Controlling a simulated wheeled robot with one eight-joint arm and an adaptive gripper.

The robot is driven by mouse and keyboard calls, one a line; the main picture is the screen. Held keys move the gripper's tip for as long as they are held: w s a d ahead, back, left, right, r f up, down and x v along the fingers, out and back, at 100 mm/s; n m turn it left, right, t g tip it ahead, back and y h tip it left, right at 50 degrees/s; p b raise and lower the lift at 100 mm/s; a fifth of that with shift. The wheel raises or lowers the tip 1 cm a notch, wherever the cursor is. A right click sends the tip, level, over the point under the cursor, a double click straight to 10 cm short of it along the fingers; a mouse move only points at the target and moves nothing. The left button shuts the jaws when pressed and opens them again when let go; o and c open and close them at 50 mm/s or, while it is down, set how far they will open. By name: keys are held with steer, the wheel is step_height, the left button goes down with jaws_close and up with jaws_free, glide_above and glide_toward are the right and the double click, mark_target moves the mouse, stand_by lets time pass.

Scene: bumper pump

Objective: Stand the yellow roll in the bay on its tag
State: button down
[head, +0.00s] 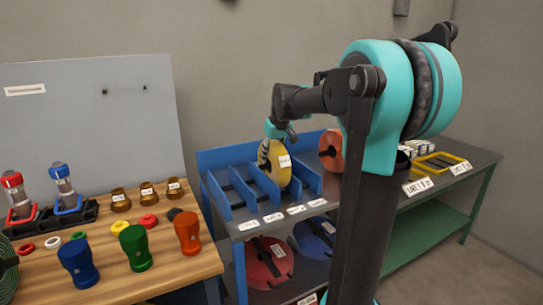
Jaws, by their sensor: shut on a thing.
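The yellow roll (274,168) is upright, with a white tag on its face, in or just above the right part of the blue rack (222,199). My gripper (275,136) is shut on the roll's upper edge from above; its fingertips are small and partly hidden. The rack has several bays between blue dividers, with white tags (272,217) along the front edge. The tag print is too small to read. I cannot tell whether the roll touches the rack floor or which tag it lines up with.
An orange roll (330,145) stands right of the rack, partly behind my arm. Red (263,268) and blue (311,240) rolls lie on the shelf below. A wooden bench (165,262) with colored cups is at left. A yellow frame (440,158) lies at right.

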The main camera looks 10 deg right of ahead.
steer(key=shift+f, duration=0.1)
steer(key=c, duration=1)
jaws_free()
steer(key=v, duration=1.2)
steer(key=shift+s, duration=0.1)
